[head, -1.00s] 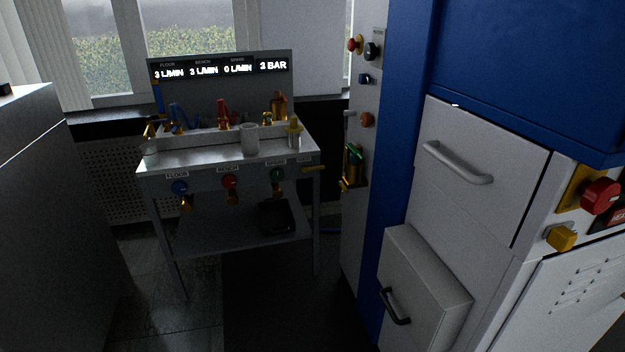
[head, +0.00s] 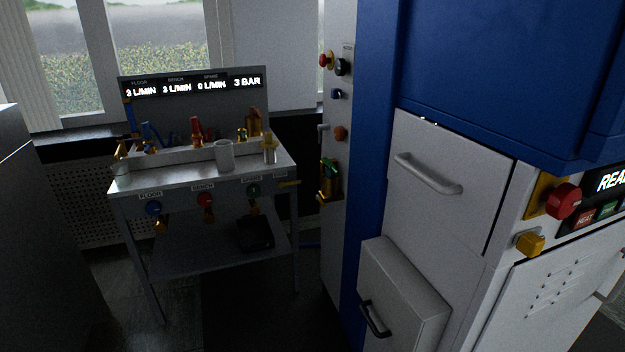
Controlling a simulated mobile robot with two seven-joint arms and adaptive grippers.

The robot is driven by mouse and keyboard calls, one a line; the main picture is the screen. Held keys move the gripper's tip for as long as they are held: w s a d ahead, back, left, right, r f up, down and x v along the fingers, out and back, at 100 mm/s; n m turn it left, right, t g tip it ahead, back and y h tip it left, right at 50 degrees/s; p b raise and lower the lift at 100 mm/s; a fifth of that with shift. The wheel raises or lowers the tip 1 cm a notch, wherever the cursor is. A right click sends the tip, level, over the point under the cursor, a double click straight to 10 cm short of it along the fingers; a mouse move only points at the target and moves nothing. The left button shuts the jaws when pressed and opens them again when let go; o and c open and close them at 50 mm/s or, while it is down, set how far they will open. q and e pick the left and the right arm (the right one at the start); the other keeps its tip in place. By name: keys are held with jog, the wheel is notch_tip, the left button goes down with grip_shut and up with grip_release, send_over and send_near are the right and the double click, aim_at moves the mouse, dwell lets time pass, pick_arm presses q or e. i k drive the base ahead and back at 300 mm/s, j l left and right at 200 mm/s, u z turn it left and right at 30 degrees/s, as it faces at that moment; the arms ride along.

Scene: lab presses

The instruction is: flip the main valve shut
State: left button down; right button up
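A small metal valve bench (head: 190,180) stands ahead on the left. A blue knob (head: 153,208), a red knob (head: 205,200) and a green knob (head: 253,191) sit on its front under labels. A yellow-brass lever (head: 289,183) sticks out roughly level at its right front corner. A brass valve with a green handle (head: 330,168) is on the side of the blue and white press. No label that I can read tells which one is the main valve. The display panel (head: 193,86) reads 3, 3 and 0 L/MIN and 3 BAR. Neither gripper is in view.
The press (head: 440,170) fills the right side, with a protruding drawer box (head: 405,290), a red knob (head: 564,201) and a yellow knob (head: 530,243). A grey cabinet (head: 35,240) stands at the left edge. A white cup (head: 224,155) is on the bench. Dark floor lies before it.

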aim_at(281, 184)
jog(key=i+j+z, duration=0.1)
jog(key=i+z, duration=0.4)
jog(key=i+j+z, duration=0.2)
jog(key=z, duration=0.25)
jog(key=i+j+z, duration=0.1)
jog(key=i+j, duration=0.55)
